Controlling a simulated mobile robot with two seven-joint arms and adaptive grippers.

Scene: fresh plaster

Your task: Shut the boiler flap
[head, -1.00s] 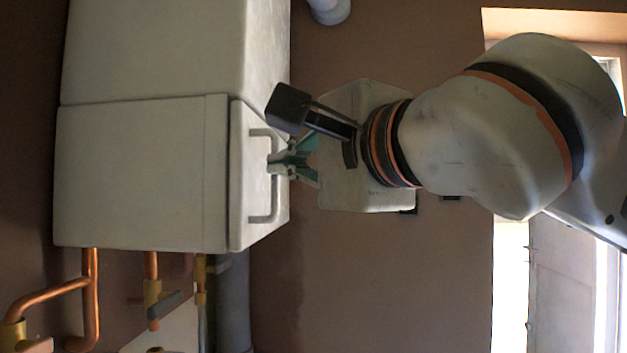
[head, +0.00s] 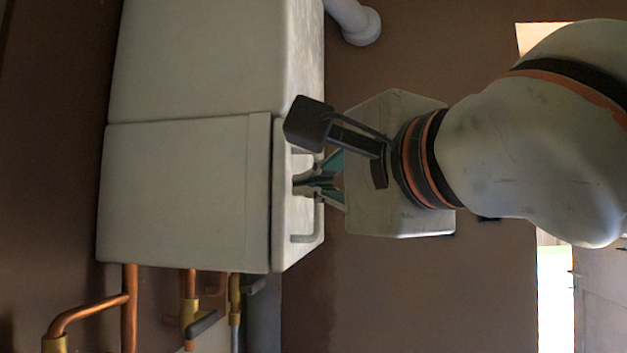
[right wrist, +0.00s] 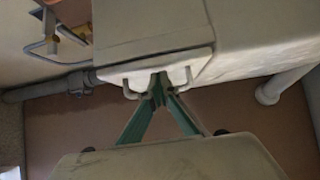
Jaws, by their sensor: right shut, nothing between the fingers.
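The boiler (head: 185,195) is a large white box on the wall, seen turned sideways in the head view. Its flap (head: 285,225) is a white panel with a light grey bar handle (head: 304,238). A thin dark line runs between flap and body; the panel sits close to it. My right gripper (head: 297,187), with green fingers, is shut and empty. Its tips are at the flap face between the handle's two ends; contact is hard to tell. In the right wrist view the tips (right wrist: 159,88) cover the handle's middle on the flap (right wrist: 200,65). My left gripper is out of view.
Copper pipes (head: 130,310) with brass valves leave the boiler at the bottom left of the head view. A white pipe (head: 352,20) is at the top. A bright doorway (head: 556,295) is at the right. The brown wall around my right gripper is clear.

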